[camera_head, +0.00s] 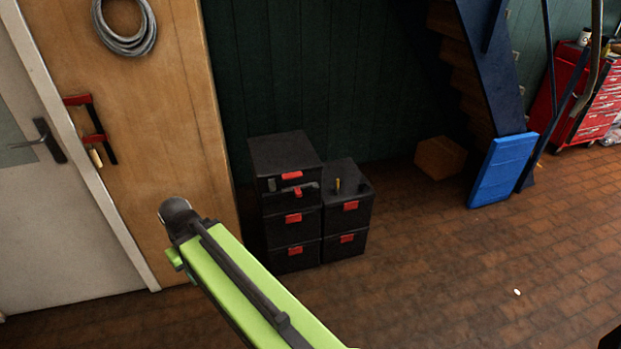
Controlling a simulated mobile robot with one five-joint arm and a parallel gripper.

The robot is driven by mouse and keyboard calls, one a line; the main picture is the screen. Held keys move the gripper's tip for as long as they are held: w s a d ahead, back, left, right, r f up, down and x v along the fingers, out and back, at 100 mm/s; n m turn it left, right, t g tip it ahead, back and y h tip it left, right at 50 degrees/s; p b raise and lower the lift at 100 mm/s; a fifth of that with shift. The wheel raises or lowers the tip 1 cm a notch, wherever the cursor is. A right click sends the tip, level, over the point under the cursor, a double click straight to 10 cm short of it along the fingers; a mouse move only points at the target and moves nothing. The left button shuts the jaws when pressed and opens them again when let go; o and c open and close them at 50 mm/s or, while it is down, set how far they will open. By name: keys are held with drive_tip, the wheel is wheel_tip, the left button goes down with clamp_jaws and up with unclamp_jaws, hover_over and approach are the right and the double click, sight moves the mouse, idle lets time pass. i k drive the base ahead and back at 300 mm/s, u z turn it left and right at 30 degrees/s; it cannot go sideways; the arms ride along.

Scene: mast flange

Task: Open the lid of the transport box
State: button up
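Black boxes with red latches stand in two stacks on the floor against the dark green wall. The task's transport box could be any of them; I cannot tell which. The taller left stack has a closed-looking flat top (284,150), with a red latch (291,175) at its front edge. Just below are a second red latch (298,192) and small grey parts that I cannot make out. The lower right stack (345,220) has a small yellow item (337,185) and a dark item on top. My green arm reaches up from the bottom, left of the stacks. No gripper fingers show.
A wooden panel (150,150) and a grey door (60,230) are at left. A cardboard box (440,157), a blue pad (502,170) and a red tool cabinet (590,100) stand to the right.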

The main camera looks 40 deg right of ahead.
sight(286, 154)
drive_tip(key=z, duration=0.25)
drive_tip(key=i, duration=1)
drive_tip(key=u, duration=0.1)
